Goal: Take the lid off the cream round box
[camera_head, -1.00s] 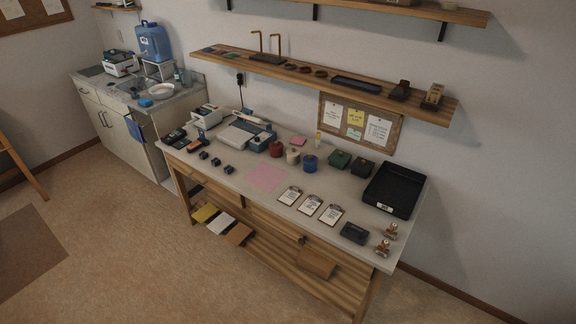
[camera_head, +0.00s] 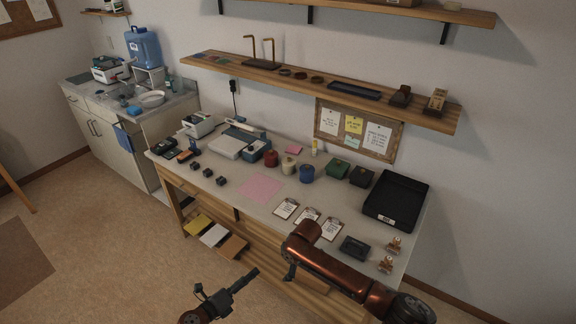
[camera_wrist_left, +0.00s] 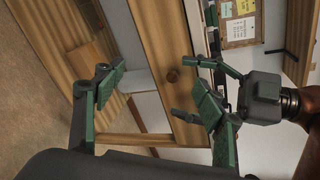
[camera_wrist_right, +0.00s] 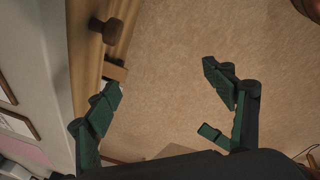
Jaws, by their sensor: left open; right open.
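The cream round box (camera_head: 289,164) stands upright on the workbench between a red round box (camera_head: 271,158) and a blue round box (camera_head: 307,173). Its lid appears to be on, with a small knob on top. My left gripper (camera_head: 224,290) is open and empty in front of the bench, well away from the box; its open fingers show in the left wrist view (camera_wrist_left: 155,95). My right arm reaches across the bench's front right. Its gripper is mostly hidden in the head view; the right wrist view shows its fingers (camera_wrist_right: 165,95) open and empty beside the bench edge.
Green (camera_head: 337,168) and dark (camera_head: 361,176) boxes and a black tray (camera_head: 395,200) stand to the right. A pink sheet (camera_head: 260,187) lies in front of the round boxes. Clipboards (camera_head: 307,217) lie near the front edge. A shelf (camera_head: 330,88) hangs above.

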